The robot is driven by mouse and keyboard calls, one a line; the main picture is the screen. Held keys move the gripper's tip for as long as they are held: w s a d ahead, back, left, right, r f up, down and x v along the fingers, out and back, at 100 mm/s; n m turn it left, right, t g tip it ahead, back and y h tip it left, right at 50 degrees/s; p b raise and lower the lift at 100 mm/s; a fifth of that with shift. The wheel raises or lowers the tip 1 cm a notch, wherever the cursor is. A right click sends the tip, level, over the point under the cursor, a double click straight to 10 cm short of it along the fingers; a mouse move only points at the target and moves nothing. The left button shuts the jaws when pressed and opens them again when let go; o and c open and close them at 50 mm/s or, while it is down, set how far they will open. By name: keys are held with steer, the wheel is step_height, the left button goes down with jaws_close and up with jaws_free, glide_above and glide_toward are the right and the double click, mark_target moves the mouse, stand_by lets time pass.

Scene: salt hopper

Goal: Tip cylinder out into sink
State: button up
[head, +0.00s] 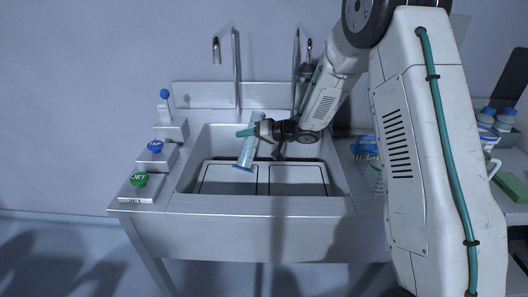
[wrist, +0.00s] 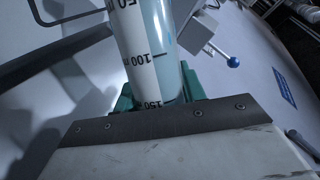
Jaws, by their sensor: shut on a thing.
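A clear graduated cylinder (head: 246,152) hangs tilted over the left part of the steel sink (head: 340,181), its lower end with a blue rim pointing down at the basin. My gripper (head: 250,131) has its teal fingers shut on the cylinder's upper part. In the wrist view the cylinder (wrist: 150,50) shows its 50, 100 and 150 marks, with the 150 mark close to the fingers. A pale blue band runs along its right side there; I cannot tell how much liquid is inside. No stream shows below the cylinder.
A green JET button (head: 139,180), a blue TAP button (head: 155,146) and a blue-knobbed lever (head: 164,94) stand left of the basin. Two tall faucets (head: 236,70) (head: 296,70) rise behind it. Blue-capped bottles (head: 505,117) stand at the right, partly behind my arm.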

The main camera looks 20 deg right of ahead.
mark_target(247, 147)
steer(key=shift+s+a+f+m+y+p, duration=0.25)
steer(key=shift+m+y+p, duration=0.1)
steer(key=shift+m, duration=0.45)
stand_by(0.9)
steer(key=shift+s+a+f+m+g+y+p, duration=0.15)
steer(key=shift+f+m+g+y, duration=0.1)
steer(key=shift+f+m, duration=0.25)
steer(key=shift+d+f+m+g+y+p, duration=0.1)
steer(key=shift+f+m+g, duration=0.15)
steer(key=shift+f, duration=0.35)
steer(key=shift+s+a+f+m+g+y+p, duration=0.1)
steer(key=shift+f+m+g+y+p, duration=0.1)
steer(key=shift+f+m, duration=0.3)
stand_by(1.3)
steer(key=shift+w+d+f+m+y, duration=0.15)
steer(key=shift+w+d+f+m, duration=0.1)
steer(key=shift+f+m, duration=0.15)
steer(key=shift+w+d+f+m+y, duration=0.15)
steer(key=shift+w+f+m, duration=0.1)
steer(key=shift+f, duration=0.25)
stand_by(1.3)
steer(key=shift+g+p, duration=0.3)
steer(key=shift+p, duration=0.05)
stand_by(0.8)
